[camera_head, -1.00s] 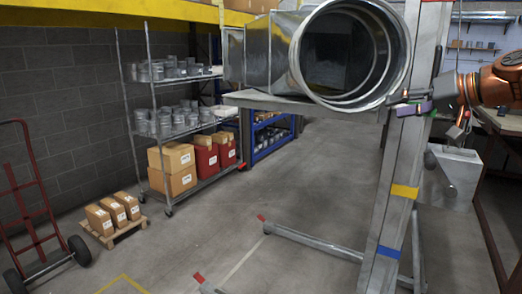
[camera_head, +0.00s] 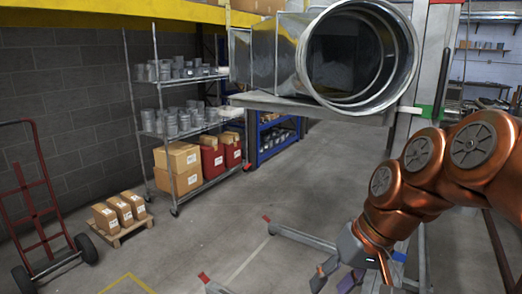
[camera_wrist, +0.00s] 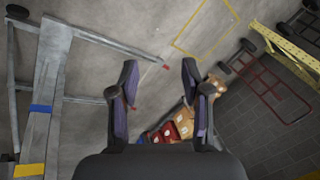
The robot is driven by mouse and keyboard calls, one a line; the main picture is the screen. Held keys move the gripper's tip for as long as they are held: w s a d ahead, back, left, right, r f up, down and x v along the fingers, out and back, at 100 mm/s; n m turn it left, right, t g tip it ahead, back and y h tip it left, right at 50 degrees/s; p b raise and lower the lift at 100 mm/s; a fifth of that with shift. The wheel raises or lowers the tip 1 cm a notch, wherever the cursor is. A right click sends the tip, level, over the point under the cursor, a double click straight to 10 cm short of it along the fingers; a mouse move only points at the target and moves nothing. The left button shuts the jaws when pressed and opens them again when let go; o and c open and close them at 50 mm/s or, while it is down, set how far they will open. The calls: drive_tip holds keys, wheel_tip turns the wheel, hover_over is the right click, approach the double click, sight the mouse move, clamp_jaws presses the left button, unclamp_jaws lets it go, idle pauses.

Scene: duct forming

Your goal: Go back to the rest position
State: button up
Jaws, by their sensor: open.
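My gripper (camera_head: 338,277) is low at the right of the head view, in front of the metal stand and below the duct. In the wrist view my gripper (camera_wrist: 160,85) has its two dark fingers spread apart, with nothing between them but floor. The large round metal duct (camera_head: 358,55) rests on a raised support at the top, well above the gripper. My orange arm reaches down from the right and hides part of the stand's post.
The stand's legs (camera_head: 305,238) spread over the floor; the stand (camera_wrist: 38,125) also shows at left in the wrist view. A shelf rack (camera_head: 185,137), cartons on a pallet (camera_head: 120,212) and a red hand truck (camera_head: 38,215) stand at left. The middle floor is clear.

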drive_tip(key=s+d+f+g+h, duration=0.1)
drive_tip(key=s+d+f+h, duration=0.1)
drive_tip(key=s+f, duration=0.4)
drive_tip(key=s+d+f+m+g+h, duration=0.1)
drive_tip(key=s+d+f+g+h, duration=0.1)
drive_tip(key=s+f, duration=0.4)
drive_tip(key=s+d, duration=0.1)
drive_tip(key=s, duration=0.4)
drive_tip(key=shift+s+d+f, duration=0.2)
drive_tip(key=shift+s+d, duration=0.05)
drive_tip(key=shift+s, duration=0.1)
drive_tip(key=shift+c, duration=0.5)
